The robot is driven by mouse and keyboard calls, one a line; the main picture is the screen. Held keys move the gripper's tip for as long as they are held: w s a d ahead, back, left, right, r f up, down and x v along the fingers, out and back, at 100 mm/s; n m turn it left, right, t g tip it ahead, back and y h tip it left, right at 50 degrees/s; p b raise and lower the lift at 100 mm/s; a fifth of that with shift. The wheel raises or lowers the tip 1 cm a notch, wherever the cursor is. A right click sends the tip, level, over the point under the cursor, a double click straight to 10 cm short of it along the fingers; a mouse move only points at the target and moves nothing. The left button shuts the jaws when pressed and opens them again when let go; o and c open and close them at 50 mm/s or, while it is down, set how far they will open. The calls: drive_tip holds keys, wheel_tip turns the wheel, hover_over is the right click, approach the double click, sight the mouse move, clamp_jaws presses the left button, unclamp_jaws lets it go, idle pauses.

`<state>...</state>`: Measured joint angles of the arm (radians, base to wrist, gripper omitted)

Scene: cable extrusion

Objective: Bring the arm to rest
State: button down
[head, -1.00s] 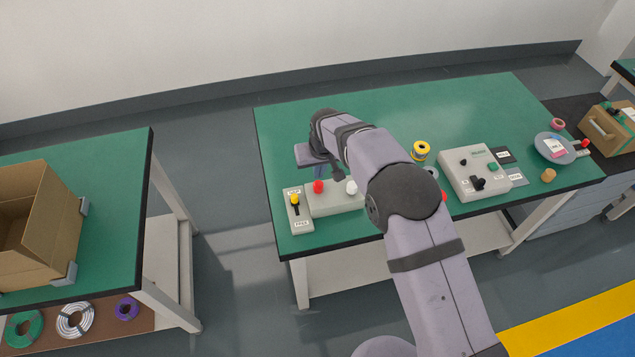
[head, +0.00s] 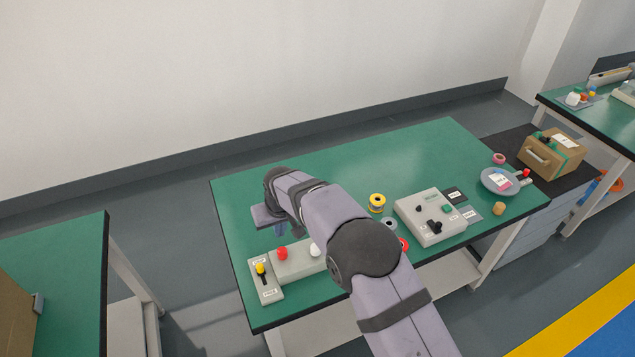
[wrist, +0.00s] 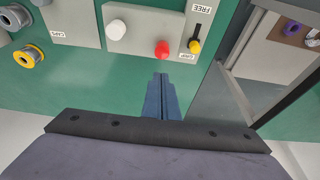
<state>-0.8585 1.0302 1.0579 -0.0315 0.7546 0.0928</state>
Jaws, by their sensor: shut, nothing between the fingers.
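My arm reaches over the green-topped table (head: 340,160) in the head view, bent at the elbow. My gripper (head: 278,229) is at its far end, behind the control box with the red and white knobs, and is mostly hidden by the wrist there. In the wrist view my gripper (wrist: 161,76) shows as two blue fingers pressed together and empty, above bare green tabletop. The fingertips point toward the box (wrist: 145,25) with the white knob (wrist: 117,29) and red knob (wrist: 162,48), apart from it.
A lever plate (head: 264,281) with a yellow knob stands at the table's left front corner. Spools (head: 377,202), a grey switch box (head: 430,217) and a round grey dish (head: 499,181) lie to the right. The table's back left is clear. Another green table (head: 60,250) stands left across a gap.

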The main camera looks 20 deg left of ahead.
drive_tip(key=s+d+f+g+h, duration=0.1)
drive_tip(key=s+d+f, duration=0.2)
drive_tip(key=s+d+f+h, duration=0.1)
drive_tip(key=s+d+f, duration=0.2)
drive_tip(key=d, duration=0.1)
drive_tip(key=s+d+f+g+h, duration=0.1)
drive_tip(key=s+d+f, duration=0.2)
drive_tip(key=s+d, duration=0.1)
drive_tip(key=shift+f+n+g, duration=0.2)
drive_tip(key=shift+n+g, duration=0.1)
drive_tip(key=shift+n, duration=0.1)
drive_tip(key=s+d+r+m+g, duration=0.15)
drive_tip(key=s+d+r, duration=0.3)
drive_tip(key=d, duration=0.55)
drive_tip(key=s+d+r+m, duration=0.25)
drive_tip(key=s+d, duration=0.25)
drive_tip(key=d, duration=0.5)
drive_tip(key=s+d+r+m+g, duration=0.15)
drive_tip(key=s+d+r, duration=0.35)
drive_tip(key=d, duration=0.5)
drive_tip(key=w+d+r+m+t, duration=0.3)
drive_tip(key=w+d+r+m, duration=0.1)
drive_tip(key=w+d+r, duration=0.1)
drive_tip(key=shift+d+r+y, duration=0.15)
drive_tip(key=shift+d+y, duration=0.15)
drive_tip(key=shift+d, duration=0.3)
